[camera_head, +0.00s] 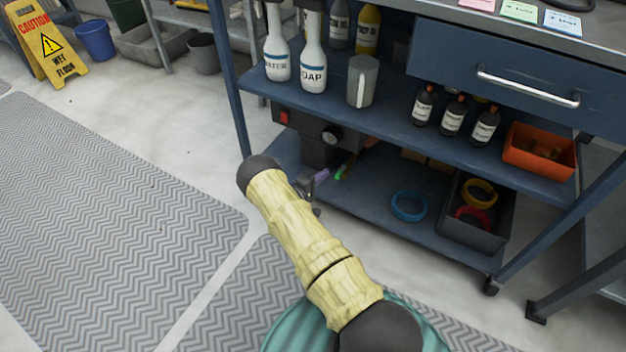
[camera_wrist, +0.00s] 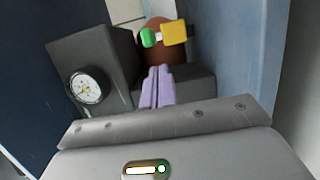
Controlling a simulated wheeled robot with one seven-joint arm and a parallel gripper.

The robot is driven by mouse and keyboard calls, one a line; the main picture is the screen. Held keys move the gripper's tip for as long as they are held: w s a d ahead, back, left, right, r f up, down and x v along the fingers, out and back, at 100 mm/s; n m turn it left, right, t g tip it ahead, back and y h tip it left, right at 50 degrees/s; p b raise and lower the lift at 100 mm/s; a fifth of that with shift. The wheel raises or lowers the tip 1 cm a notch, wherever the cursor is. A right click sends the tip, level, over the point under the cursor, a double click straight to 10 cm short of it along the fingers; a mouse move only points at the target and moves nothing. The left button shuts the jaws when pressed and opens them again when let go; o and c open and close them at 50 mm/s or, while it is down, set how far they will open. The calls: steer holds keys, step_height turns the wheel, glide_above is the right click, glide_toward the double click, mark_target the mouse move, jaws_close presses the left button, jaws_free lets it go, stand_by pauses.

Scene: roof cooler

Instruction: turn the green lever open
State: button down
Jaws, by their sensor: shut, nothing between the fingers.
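The green lever (camera_head: 342,172) is a small green piece low by the dark machine in the head view. In the wrist view the green lever (camera_wrist: 148,38) shows as a rounded green end, with a white bit and a yellow block (camera_wrist: 174,32) to its right, in front of a reddish-brown round body. My gripper (camera_head: 324,174) has purple fingers and is shut and empty. In the wrist view my gripper (camera_wrist: 158,70) points toward the green end, its tips just below it in the picture. I cannot tell whether they touch; a gap shows in the head view.
A dark machine (camera_head: 305,130) with a round gauge (camera_wrist: 86,88) stands close left of my fingers. The shelf with bottles (camera_head: 390,118) hangs above; a blue ring (camera_head: 408,207) and a black bin (camera_head: 477,235) lie right.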

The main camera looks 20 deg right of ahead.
mark_target(336, 175)
steer(key=shift+s+d, duration=0.55)
steer(key=shift+s, duration=0.15)
steer(key=shift+s+d+r+p, duration=0.15)
steer(key=shift+s+d+p, duration=0.1)
steer(key=shift+s+p, duration=0.15)
steer(key=shift+s+d, duration=0.1)
steer(key=shift+s, duration=0.1)
steer(key=shift+f, duration=0.2)
